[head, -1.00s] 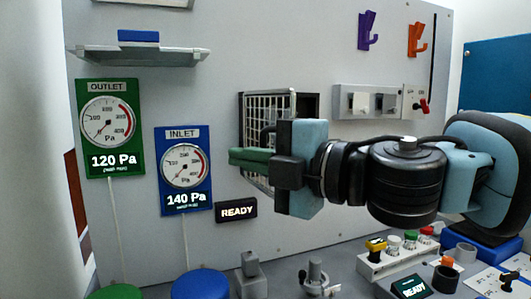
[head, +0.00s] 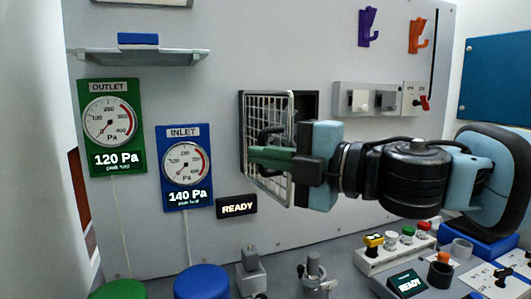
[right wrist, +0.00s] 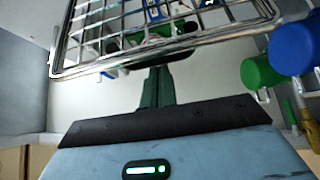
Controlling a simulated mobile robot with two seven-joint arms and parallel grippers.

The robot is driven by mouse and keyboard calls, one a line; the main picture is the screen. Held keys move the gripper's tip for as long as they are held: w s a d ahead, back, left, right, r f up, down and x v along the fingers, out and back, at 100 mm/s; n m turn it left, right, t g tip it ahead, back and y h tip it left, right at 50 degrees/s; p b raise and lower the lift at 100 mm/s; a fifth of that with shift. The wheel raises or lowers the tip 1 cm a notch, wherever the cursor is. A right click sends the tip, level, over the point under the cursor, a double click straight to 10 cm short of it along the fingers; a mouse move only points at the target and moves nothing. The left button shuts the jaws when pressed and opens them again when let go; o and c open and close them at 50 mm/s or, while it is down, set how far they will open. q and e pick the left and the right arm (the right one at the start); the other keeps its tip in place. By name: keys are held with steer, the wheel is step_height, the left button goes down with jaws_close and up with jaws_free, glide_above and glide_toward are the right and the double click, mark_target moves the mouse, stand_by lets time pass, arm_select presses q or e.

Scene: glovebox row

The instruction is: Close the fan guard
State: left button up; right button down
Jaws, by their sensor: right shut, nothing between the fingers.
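The fan guard (head: 268,112), a wire grid, stands swung out from the wall over the dark square opening (head: 306,104). It seems to hinge at its left side, with its free right edge toward me. My right gripper (head: 252,156) is shut and empty, its green fingers pointing left at the guard's mid height. Wires appear to cross in front of the fingers; I cannot tell if they touch. In the right wrist view the guard (right wrist: 85,45) spans the top, near the tips of the green fingers (right wrist: 157,88). My left gripper is not in view.
Left of the guard hang the inlet gauge (head: 185,165) and outlet gauge (head: 110,125). A switch panel (head: 350,98) is to the right. Knobs and fittings crowd the bench below.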

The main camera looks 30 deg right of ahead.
steer(key=shift+s+d+r+n+g+y+p, duration=0.1)
steer(key=shift+d+n+g+y+p, duration=0.3)
steer(key=shift+y, duration=0.3)
steer(key=shift+d, duration=0.15)
